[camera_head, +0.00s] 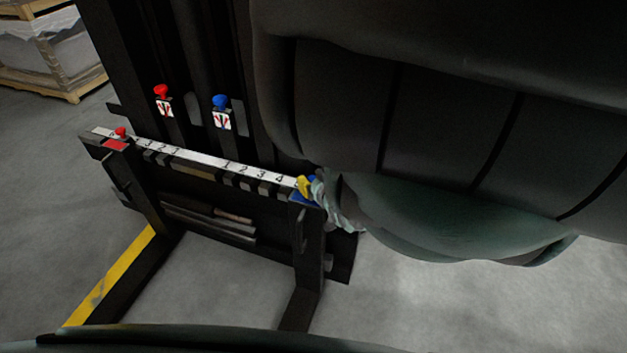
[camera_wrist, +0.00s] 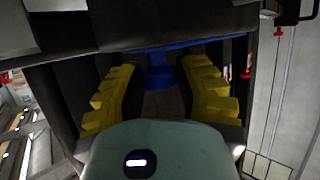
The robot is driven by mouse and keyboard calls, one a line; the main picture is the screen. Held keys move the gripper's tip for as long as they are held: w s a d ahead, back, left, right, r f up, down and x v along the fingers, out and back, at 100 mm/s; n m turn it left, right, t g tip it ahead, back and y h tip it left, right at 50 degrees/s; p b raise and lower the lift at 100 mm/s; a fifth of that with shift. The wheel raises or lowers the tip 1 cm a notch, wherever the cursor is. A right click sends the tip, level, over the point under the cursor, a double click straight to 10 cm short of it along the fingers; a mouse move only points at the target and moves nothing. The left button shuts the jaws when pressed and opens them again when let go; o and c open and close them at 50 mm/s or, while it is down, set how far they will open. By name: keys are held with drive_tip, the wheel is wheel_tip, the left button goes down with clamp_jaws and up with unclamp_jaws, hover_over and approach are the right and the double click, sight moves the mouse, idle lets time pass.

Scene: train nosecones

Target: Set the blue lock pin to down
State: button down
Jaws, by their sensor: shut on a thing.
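The blue lock pin (camera_wrist: 160,77) shows between the yellow fingers in the wrist view, with a blue plate behind it. In the head view this blue plate (camera_head: 303,198) is at the right end of the numbered bar, mostly covered by my gripper (camera_head: 307,186). My gripper (camera_wrist: 160,70) is shut on the blue lock pin, with a finger on each side. The pin's shaft is hidden, and I cannot tell whether it is up or down.
A red lock pin (camera_head: 121,132) sits at the bar's left end. A red knob (camera_head: 162,92) and a blue knob (camera_head: 221,102) stand above the numbered bar (camera_head: 195,160). A pallet (camera_head: 50,85) is at the far left.

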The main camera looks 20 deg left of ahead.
drive_tip(key=shift+f, duration=0.1)
drive_tip(key=c, duration=0.7)
unclamp_jaws()
drive_tip(key=shift+o, duration=0.2)
drive_tip(key=shift+s+d, duration=0.1)
drive_tip(key=shift+s+d+r, duration=0.3)
drive_tip(key=shift+s+d, duration=0.1)
drive_tip(key=shift+s+d+f, duration=0.2)
drive_tip(key=shift+s+d, duration=1.2)
drive_tip(key=shift+d, duration=0.05)
drive_tip(key=shift+s+d+r, duration=0.15)
drive_tip(key=shift+s+d, duration=0.15)
drive_tip(key=shift+s, duration=0.1)
drive_tip(key=s+d, duration=0.4)
drive_tip(key=s, duration=0.1)
drive_tip(key=shift+d, duration=0.15)
drive_tip(key=shift+d, duration=0.1)
